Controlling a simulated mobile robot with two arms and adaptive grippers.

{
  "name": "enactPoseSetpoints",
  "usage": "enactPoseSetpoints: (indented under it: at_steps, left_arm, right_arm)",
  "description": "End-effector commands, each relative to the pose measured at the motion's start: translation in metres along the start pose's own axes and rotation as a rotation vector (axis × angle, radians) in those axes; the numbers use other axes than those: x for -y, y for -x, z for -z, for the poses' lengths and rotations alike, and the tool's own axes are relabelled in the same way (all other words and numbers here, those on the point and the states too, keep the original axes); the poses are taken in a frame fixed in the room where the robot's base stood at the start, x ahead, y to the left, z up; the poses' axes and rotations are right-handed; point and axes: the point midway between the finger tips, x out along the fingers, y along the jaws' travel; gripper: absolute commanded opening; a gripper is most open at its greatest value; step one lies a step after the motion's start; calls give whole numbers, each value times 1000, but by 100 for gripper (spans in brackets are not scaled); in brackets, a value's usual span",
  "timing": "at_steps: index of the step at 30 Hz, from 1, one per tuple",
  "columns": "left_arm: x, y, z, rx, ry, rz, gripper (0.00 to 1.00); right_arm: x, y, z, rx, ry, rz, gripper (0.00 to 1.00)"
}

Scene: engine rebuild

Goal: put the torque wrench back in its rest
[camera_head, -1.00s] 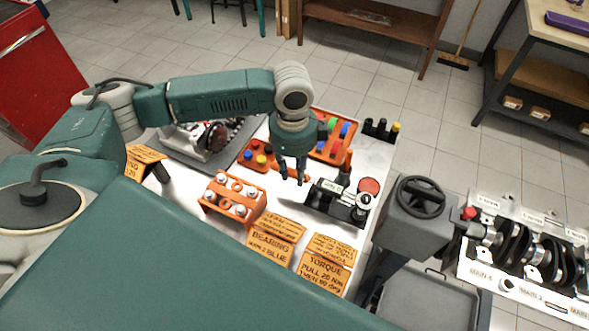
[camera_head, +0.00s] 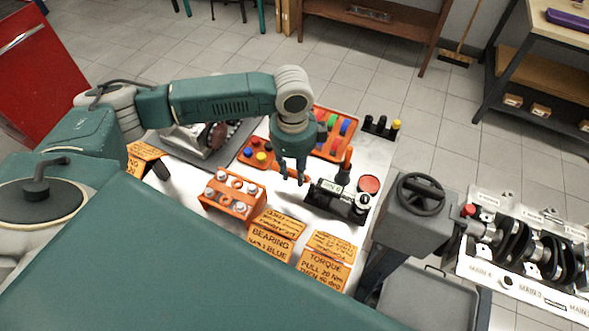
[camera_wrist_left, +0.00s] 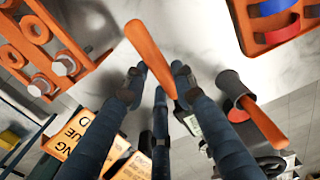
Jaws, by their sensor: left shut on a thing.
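My left gripper (camera_head: 291,180) is low over the white worktop and shut on an orange-handled tool, which I take to be the torque wrench (camera_wrist_left: 150,45). In the left wrist view its orange handle runs between my dark fingers. Its far end is hidden by them. To the right of the gripper in the head view is a black fixture (camera_head: 328,199) with a white label. A second orange handle (camera_head: 347,158) stands up from it; the left wrist view shows this handle (camera_wrist_left: 264,122) leaning out of a dark cup. I cannot tell which part is the wrench's rest. My right gripper is not in view.
An orange block with bolts (camera_head: 232,196) stands left of the gripper. Orange trays with coloured parts (camera_head: 334,141) lie behind it. Signs (camera_head: 325,262) stand at the front. A red round pad (camera_head: 369,184) and grey handwheel stand (camera_head: 421,200) are to the right.

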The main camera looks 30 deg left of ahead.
Motion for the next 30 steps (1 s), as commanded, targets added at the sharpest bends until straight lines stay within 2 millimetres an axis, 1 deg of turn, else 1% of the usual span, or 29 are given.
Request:
enactPoseSetpoints:
  at_steps: [25, 26, 27, 30]
  left_arm:
    - [0, -12, 0, -1, 0, 1, 0]
    - [0, -12, 0, -2, 0, 1, 28]
    - [0, -12, 0, -2, 0, 1, 35]
    - [0, -12, 0, -1, 0, 1, 35]
  right_arm:
    - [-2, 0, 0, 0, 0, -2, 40]
    - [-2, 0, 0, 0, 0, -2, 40]
    - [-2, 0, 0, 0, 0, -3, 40]
    - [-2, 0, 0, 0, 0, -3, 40]
